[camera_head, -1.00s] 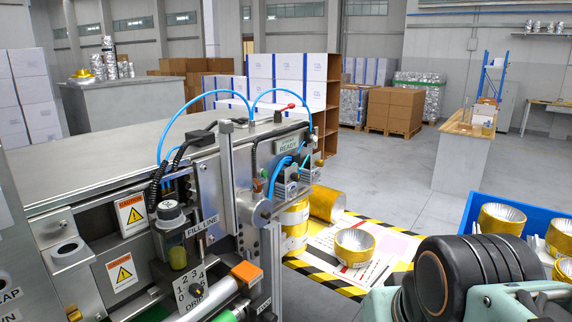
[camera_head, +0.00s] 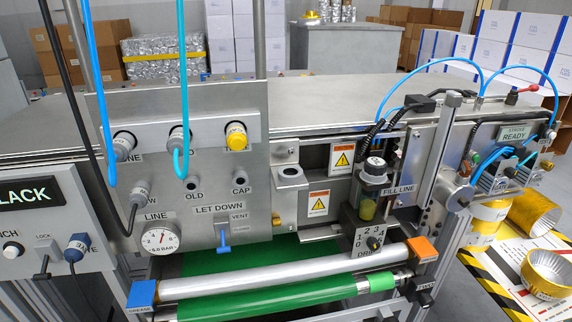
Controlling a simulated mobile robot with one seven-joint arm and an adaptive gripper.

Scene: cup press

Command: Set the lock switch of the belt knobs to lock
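A grey control box (camera_head: 70,190) stands at the left edge of the head view. Its dark display reads "LACK", with the start cut off by the frame edge. Below it, a small black switch lever (camera_head: 43,268) sits under a "LOCK" label and slants down. Which setting it is in I cannot tell. Left of it is a white round button (camera_head: 13,250) by a cut-off "INCH" label. Right of it is a blue knob (camera_head: 76,247) with a dark cable and a partly hidden label. A blue block (camera_head: 142,294) and an orange block (camera_head: 421,249) sit at the roller ends. My gripper is not in view.
A pressure gauge (camera_head: 161,238), a blue let-down lever (camera_head: 224,236) and hanging hoses are beside the control box. A green belt (camera_head: 260,258) and rollers run below. Gold cups (camera_head: 547,274) lie at the right on a striped mat.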

